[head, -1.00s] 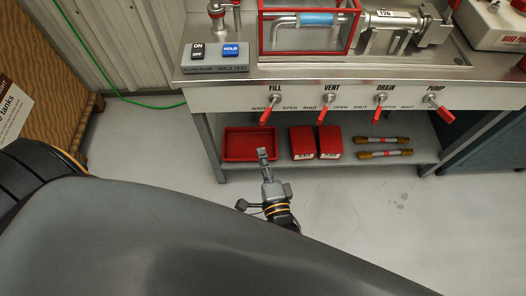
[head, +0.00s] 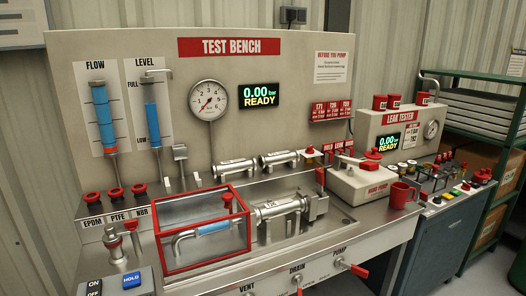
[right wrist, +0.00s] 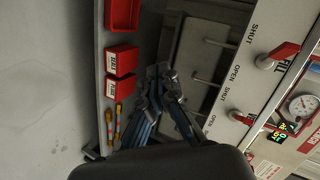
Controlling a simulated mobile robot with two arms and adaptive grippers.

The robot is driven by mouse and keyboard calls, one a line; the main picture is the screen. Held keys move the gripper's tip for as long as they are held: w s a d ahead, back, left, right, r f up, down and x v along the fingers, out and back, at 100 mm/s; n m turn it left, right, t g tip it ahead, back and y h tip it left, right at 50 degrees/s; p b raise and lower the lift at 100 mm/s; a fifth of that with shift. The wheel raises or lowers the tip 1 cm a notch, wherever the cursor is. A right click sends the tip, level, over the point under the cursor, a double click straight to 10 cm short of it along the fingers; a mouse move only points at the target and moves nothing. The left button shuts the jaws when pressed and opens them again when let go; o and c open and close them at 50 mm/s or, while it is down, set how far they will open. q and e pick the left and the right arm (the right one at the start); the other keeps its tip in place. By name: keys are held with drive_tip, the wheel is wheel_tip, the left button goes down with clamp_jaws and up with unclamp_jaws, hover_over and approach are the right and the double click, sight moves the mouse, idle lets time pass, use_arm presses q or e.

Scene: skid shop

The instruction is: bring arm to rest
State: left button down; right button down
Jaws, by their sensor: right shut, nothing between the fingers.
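My right gripper (right wrist: 162,72) shows in the right wrist view, shut and empty. It is in front of the test bench, by the lower shelf (right wrist: 100,62) and the valve panel (right wrist: 245,62). It appears apart from both. The head view shows neither gripper, and my left gripper is in no current view.
In the head view the test bench (head: 115,240) carries a red-framed clear box (head: 205,265), a gauge (head: 208,101) and a hand pump (head: 366,183). A red mug (head: 401,195) stands near its front. In the right wrist view red valve handles (right wrist: 284,50) stick out; bare floor lies left.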

drive_tip(key=s+d+f+n+g+h, duration=0.2)
drive_tip(key=s+d+f+n+g, duration=0.1)
drive_tip(key=s+d+f, duration=0.45)
drive_tip(key=s+d+f+n+g+h, duration=0.25)
drive_tip(key=s+d+f, duration=0.25)
drive_tip(key=d+f, duration=0.45)
drive_tip(key=s+d+f+n+g+h, duration=0.1)
drive_tip(key=s+d+f+g, duration=0.1)
drive_tip(key=s+d, duration=0.4)
drive_tip(key=s+d+f+n+g+h, duration=0.2)
drive_tip(key=s+d+f, duration=0.2)
drive_tip(key=s+d, duration=0.3)
drive_tip(key=s, duration=0.2)
drive_tip(key=shift+s+f, duration=0.35)
drive_tip(key=shift+f, duration=0.05)
drive_tip(key=shift+d, duration=0.1)
